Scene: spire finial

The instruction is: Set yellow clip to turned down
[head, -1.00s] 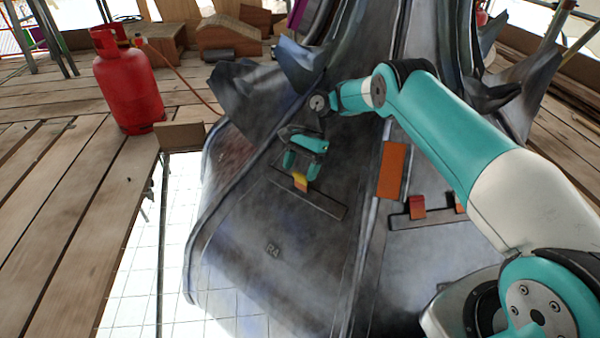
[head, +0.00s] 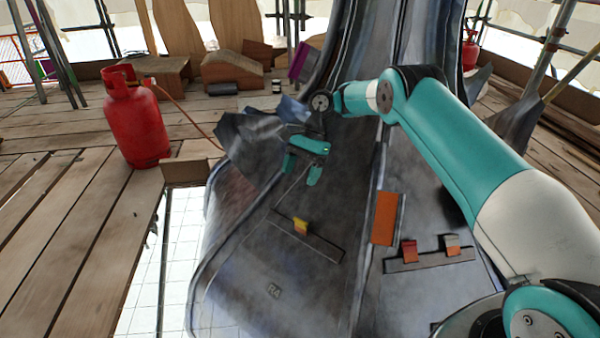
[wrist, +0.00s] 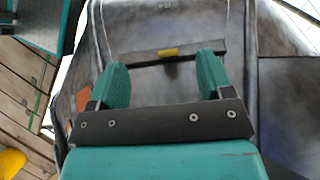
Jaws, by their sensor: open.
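The yellow clip (head: 301,227) is a small yellow and orange tab on a dark strip (head: 322,244) on the left face of the grey metal spire. It also shows in the wrist view (wrist: 168,52), beyond and between my fingertips. My gripper (head: 302,176) is open and empty, apart from the clip and above it in the head view. Both teal fingers (wrist: 158,80) show in the wrist view with a wide gap between them. The clip's exact tilt is too small to tell.
A red clip (head: 409,251) and a grey-topped clip (head: 452,244) sit on another strip to the right. An orange plate (head: 385,218) lies between the strips. A red gas bottle (head: 136,118) stands on the planks at left. An open gap (head: 180,265) lies left of the spire.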

